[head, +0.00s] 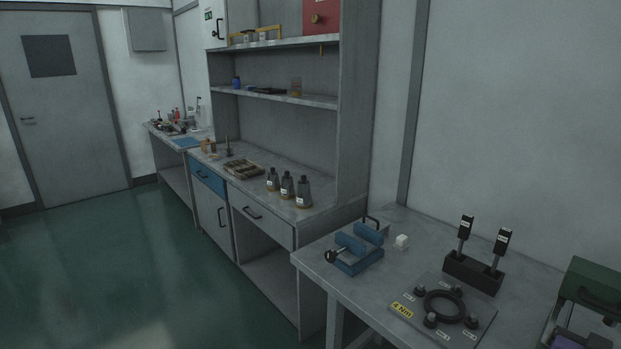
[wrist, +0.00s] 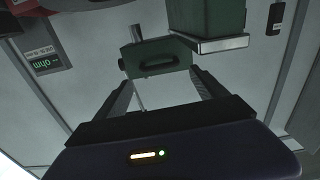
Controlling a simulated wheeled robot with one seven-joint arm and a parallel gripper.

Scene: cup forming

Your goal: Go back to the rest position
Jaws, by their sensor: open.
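My gripper (wrist: 160,80) shows in the wrist view with its two dark fingers spread apart. It is open, and I see nothing held between the fingers. Beyond the fingertips is a green case with a dark handle (wrist: 155,62); I cannot tell how far off it is.
In the head view, the right bench (head: 395,225) holds a blue vise (head: 358,250), a white block (head: 402,241), a black stand with two labelled tools (head: 472,273), a plate with a black ring (head: 444,305) and a green case (head: 592,285). The green floor (head: 110,270) at left is clear.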

